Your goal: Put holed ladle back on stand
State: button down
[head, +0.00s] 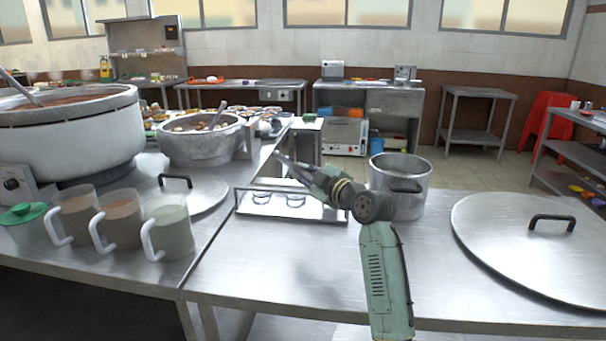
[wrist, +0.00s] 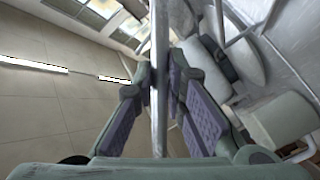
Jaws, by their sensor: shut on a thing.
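My gripper (head: 285,161) is above the rear of a low metal stand (head: 322,213). The stand has a tray base and a wire frame. Two small round metal pieces (head: 262,198) show at it; I cannot tell if they are ladle bowls. In the wrist view my gripper (wrist: 157,78) is shut on a thin metal rod, the handle of the holed ladle (wrist: 160,115). The handle runs lengthwise between the purple-padded fingers. The ladle's holed end is not clear in either view.
A tall steel pot (head: 400,205) stands right of my gripper. A large lid (head: 520,240) lies at the right. Several handled jugs (head: 172,228), another lid (head: 190,197) and a wide pot (head: 200,148) stand left. The front middle counter is clear.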

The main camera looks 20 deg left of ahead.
jog(key=shift+f+b, duration=0.3)
jog(key=shift+b, duration=0.15)
dwell(0.3)
jog(key=c, duration=1.6)
grip_release()
jog(key=shift+o, duration=0.2)
jog(key=v, duration=1.2)
